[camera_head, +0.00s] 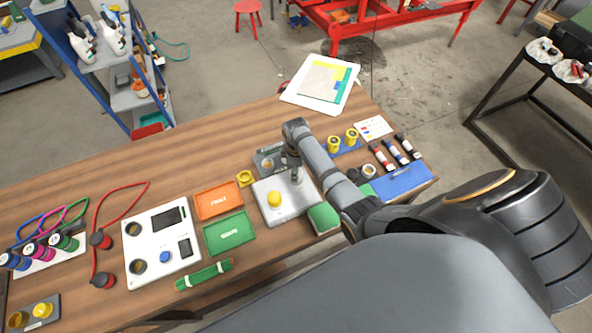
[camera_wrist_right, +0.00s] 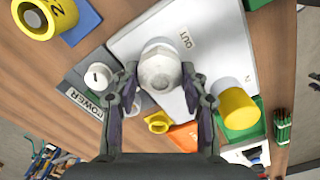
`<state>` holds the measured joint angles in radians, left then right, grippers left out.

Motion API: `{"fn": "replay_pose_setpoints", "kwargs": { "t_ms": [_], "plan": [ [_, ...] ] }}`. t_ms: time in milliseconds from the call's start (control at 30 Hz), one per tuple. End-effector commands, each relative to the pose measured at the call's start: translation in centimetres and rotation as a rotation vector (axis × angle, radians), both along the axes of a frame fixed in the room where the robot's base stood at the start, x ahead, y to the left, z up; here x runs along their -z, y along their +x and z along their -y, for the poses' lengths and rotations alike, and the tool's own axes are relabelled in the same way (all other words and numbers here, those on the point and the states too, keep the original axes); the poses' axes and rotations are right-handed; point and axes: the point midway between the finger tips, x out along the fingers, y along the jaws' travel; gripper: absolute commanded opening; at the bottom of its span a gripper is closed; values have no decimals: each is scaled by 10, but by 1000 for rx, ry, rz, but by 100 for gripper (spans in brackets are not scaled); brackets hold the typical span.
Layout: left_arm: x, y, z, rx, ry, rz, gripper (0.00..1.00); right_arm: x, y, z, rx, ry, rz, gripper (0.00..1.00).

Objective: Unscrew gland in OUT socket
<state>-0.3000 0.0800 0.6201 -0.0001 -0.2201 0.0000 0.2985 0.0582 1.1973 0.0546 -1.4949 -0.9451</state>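In the right wrist view a pale grey gland (camera_wrist_right: 160,70) stands beside the OUT label (camera_wrist_right: 188,40) on a white block (camera_wrist_right: 125,42). My right gripper (camera_wrist_right: 159,72) has one finger on each side of the gland, and both fingertips appear to touch it. In the head view my right gripper (camera_head: 292,160) points down over the same white block (camera_head: 263,213), and the gland (camera_head: 297,178) shows just below it. The OUT socket itself is hidden under the gland. My left gripper is in neither view.
A yellow cap (camera_head: 274,199) stands on the block near the gland. A POWER panel (camera_head: 268,160) lies behind it. An orange tray (camera_head: 218,201) and green tray (camera_head: 229,233) lie to the left. Yellow cylinders (camera_head: 342,140) and several markers (camera_head: 389,154) are to the right.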

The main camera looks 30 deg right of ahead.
Motion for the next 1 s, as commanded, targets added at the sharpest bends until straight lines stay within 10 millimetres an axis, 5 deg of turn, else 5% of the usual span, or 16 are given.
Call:
{"fn": "replay_pose_setpoints", "kwargs": {
  "t_ms": [167, 1000],
  "plan": [
    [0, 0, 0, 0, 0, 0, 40, 1, -1, -1, -1, 1, -2, 14],
    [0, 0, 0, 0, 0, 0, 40, 1, -1, 0, -805, 1, -3, 13]
  ]
}}
